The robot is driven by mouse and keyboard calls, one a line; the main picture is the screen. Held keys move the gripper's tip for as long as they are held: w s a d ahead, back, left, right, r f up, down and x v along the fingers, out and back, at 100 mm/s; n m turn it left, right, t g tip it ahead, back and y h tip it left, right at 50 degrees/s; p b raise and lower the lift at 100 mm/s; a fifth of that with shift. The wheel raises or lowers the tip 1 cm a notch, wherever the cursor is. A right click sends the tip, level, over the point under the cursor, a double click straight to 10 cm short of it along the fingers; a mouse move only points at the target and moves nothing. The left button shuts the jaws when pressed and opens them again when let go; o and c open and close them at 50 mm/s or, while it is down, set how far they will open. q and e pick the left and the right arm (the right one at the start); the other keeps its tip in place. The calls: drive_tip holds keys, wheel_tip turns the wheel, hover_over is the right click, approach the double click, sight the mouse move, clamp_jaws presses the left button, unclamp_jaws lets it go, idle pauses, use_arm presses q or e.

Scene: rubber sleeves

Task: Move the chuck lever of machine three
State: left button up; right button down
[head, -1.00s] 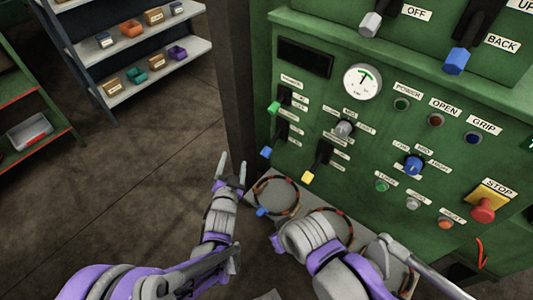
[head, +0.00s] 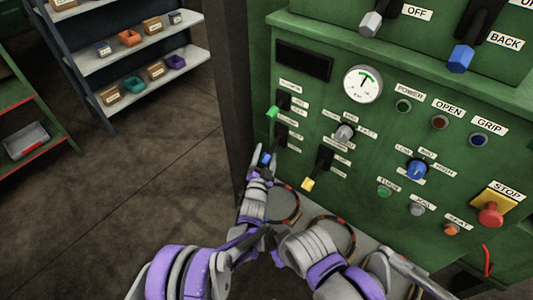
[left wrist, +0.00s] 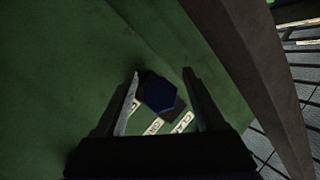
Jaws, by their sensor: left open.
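My left gripper (head: 261,163) is open at the lower left of the green machine panel. Its fingers stand on either side of a small lever with a blue hexagonal tip (head: 266,159). In the left wrist view the dark blue tip (left wrist: 160,95) lies between the two fingers, with a gap to the right finger; contact on the left is unclear. Partly hidden labels sit beside it, one beginning "CLA" (left wrist: 183,122). A green-tipped lever (head: 272,113) is just above, and a yellow-tipped lever (head: 308,184) is to the right. My right gripper cannot be made out.
A dial gauge (head: 362,84), a grey knob (head: 345,132), a blue knob (head: 416,170) and a red stop button (head: 490,215) are on the panel. A dark post (head: 228,80) stands left of the panel. Shelves with small boxes (head: 130,38) stand farther left, across open floor.

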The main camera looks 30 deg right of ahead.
use_arm(q)
drive_tip(key=shift+w+d, duration=0.3)
drive_tip(key=shift+c, duration=0.4)
clamp_jaws()
idle(0.9)
